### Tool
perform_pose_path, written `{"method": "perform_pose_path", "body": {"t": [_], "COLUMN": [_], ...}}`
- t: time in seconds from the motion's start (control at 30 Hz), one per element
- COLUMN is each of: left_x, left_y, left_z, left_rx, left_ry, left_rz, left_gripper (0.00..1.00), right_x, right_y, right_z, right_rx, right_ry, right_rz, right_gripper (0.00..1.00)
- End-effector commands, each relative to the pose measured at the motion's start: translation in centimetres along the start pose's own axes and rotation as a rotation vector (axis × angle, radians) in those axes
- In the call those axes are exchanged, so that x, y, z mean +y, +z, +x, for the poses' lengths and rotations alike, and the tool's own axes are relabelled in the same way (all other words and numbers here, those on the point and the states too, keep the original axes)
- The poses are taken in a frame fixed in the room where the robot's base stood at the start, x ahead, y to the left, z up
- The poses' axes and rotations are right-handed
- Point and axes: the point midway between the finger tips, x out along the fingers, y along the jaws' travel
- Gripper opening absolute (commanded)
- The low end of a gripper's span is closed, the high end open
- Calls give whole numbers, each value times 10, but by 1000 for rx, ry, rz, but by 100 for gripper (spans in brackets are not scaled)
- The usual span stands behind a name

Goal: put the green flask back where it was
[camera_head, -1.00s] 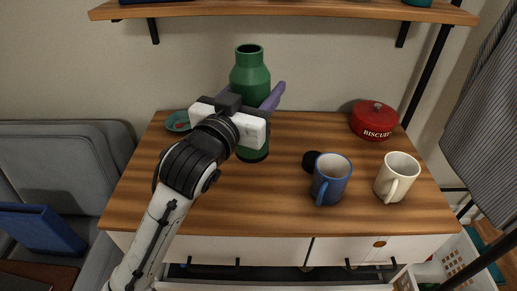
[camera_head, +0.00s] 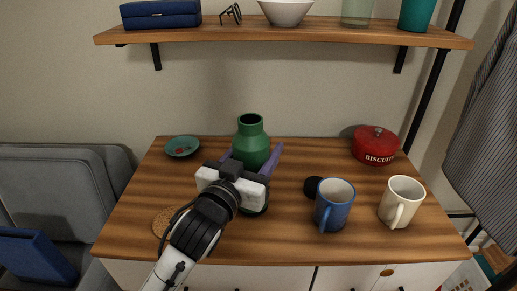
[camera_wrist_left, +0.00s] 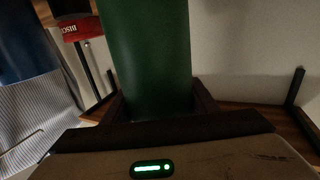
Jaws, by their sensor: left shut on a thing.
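The green flask (camera_head: 251,143) is upright over the middle-left of the wooden desk top. Its neck and shoulder show in the head view, and a dark green strip of its base shows below my gripper. My left gripper (camera_head: 250,165) is shut on the flask's body, with its purple fingers on either side. In the left wrist view the flask's green body (camera_wrist_left: 148,55) stands between the fingers. I cannot tell whether its base touches the desk. My right gripper is not in view.
A teal dish (camera_head: 182,147) is at back left, and a cork coaster (camera_head: 166,222) is partly behind my arm. A blue mug (camera_head: 334,207), a black round thing (camera_head: 312,187), a cream mug (camera_head: 401,203) and a red biscuit tin (camera_head: 376,147) stand right. A shelf (camera_head: 290,36) hangs above.

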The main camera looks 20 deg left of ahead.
Motion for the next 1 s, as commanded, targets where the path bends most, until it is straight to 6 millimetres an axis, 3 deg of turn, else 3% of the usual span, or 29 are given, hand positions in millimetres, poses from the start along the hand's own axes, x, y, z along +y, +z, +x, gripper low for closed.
{"method": "perform_pose_path", "body": {"t": [0.03, 0.07, 0.17, 0.57, 1.0], "left_x": [0, 0, 0, 0, 0], "left_y": [0, 3, 2, 0, 1], "left_z": [0, 0, 0, -4, -90], "left_rx": [5, -2, -1, -1, -5], "left_ry": [0, -1, -1, 0, 0], "left_rz": [-1, 0, 0, 0, -2], "left_gripper": [1, 55, 72, 72, 72], "right_x": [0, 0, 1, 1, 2], "right_y": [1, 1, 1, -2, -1], "right_z": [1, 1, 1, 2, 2], "right_rx": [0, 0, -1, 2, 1], "right_ry": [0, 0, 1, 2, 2], "right_rz": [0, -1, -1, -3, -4], "right_gripper": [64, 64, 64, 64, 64]}}
